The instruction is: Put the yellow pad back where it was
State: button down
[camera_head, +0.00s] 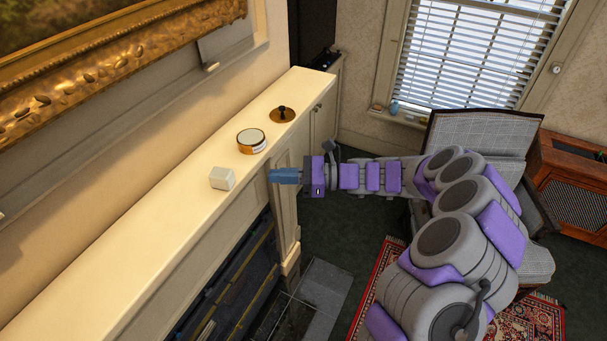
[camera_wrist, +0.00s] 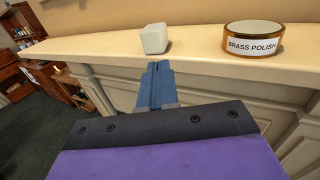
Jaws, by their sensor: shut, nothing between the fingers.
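I cannot pick out a plain yellow pad for certain in either view. A flat orange-yellow disc with a dark knob (camera_head: 283,115) lies on the mantel shelf (camera_head: 137,246) in the head view; I cannot tell whether it is the pad. My gripper (camera_head: 273,176) has its blue fingers together and empty, at the shelf's front edge, between a pale block and a brass polish tin. In the wrist view my gripper (camera_wrist: 155,66) points at the shelf edge, with the pale block (camera_wrist: 154,39) just beyond and the tin (camera_wrist: 253,36) to the right.
A gilt picture frame (camera_head: 110,62) hangs above the shelf. The fireplace opening (camera_head: 232,285) is below it. An armchair (camera_head: 478,137) stands behind my arm, with a red rug (camera_head: 534,318) on the floor. The shelf's near left stretch is bare.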

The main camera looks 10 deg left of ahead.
aim_at(234, 175)
jog(key=a, duration=0.6)
jog(key=shift+s+f, duration=0.1)
jog(key=shift+s, duration=0.05)
jog(key=shift+a, duration=0.35)
jog(key=shift+s+a+r, duration=0.1)
jog(key=shift+r, duration=0.1)
jog(key=shift+a+f, duration=0.15)
jog(key=shift+a, duration=0.85)
jog(key=shift+s+a, duration=0.1)
jog(key=shift+a, duration=0.9)
jog(key=shift+d, duration=0.1)
jog(key=shift+p, duration=0.35)
